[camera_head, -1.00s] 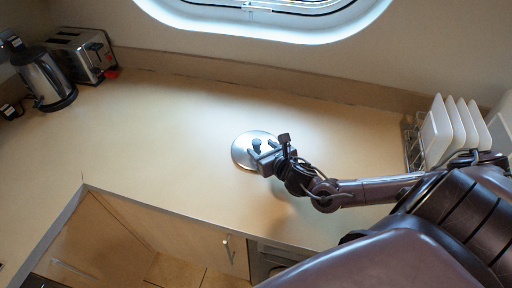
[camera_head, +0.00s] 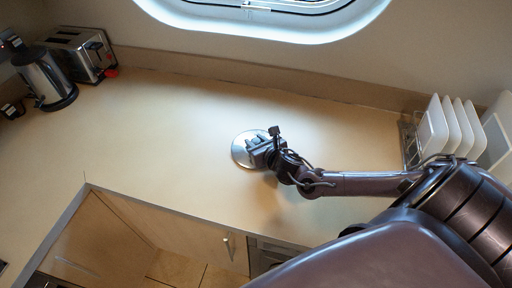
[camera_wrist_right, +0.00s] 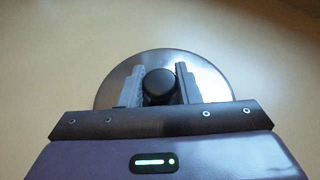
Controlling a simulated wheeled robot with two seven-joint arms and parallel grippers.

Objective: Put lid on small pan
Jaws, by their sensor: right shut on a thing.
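The lid is a round, shiny metal disc (camera_head: 239,153) on the counter in the middle of the head view, with a dark knob (camera_wrist_right: 158,87) at its centre. My right gripper (camera_head: 259,146) is over the lid, with its fingers shut on the knob. In the right wrist view, one finger of the right gripper (camera_wrist_right: 159,72) is on each side of the knob, and the lid's edge (camera_wrist_right: 113,90) shows behind them. The lid looks flat; whether it touches the counter I cannot tell. No small pan is in view. My left gripper is not in view.
A kettle (camera_head: 45,80) and a toaster (camera_head: 82,53) stand at the far left. A rack with white plates (camera_head: 434,128) stands at the right. The pale counter (camera_head: 160,140) is clear left of the lid, with its front edge below.

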